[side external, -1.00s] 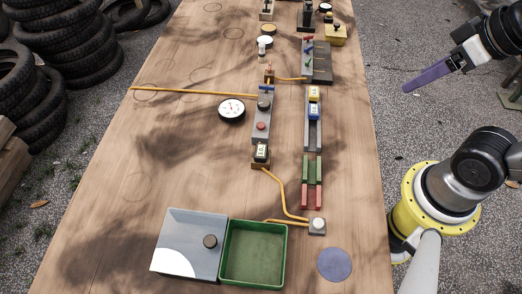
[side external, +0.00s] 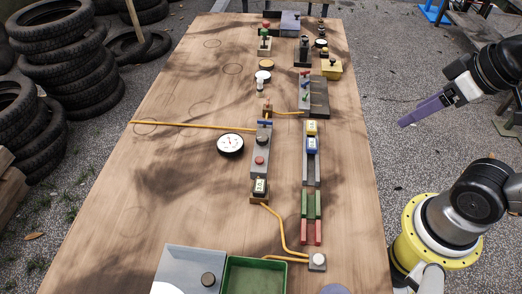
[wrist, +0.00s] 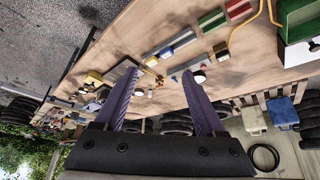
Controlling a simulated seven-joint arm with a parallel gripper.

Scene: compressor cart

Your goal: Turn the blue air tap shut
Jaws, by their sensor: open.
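A blue tap handle (side external: 264,122) lies crosswise at the far end of a narrow grey block (side external: 261,142) in the middle of the table. An orange hose (side external: 190,125) runs left from near it. My gripper (side external: 402,123) is off the right side of the table, well apart from the tap, with its purple fingers pointing left in the side external view. In the wrist view my gripper (wrist: 160,71) has its two purple fingers spread wide with nothing between them.
A round white gauge (side external: 230,144) lies left of the grey block. A rail with yellow, blue, green and red blocks (side external: 311,205) stands to its right. A dark block with small coloured levers (side external: 318,97) is farther back. A green tray (side external: 253,276) is at the near edge. The table's left side is clear.

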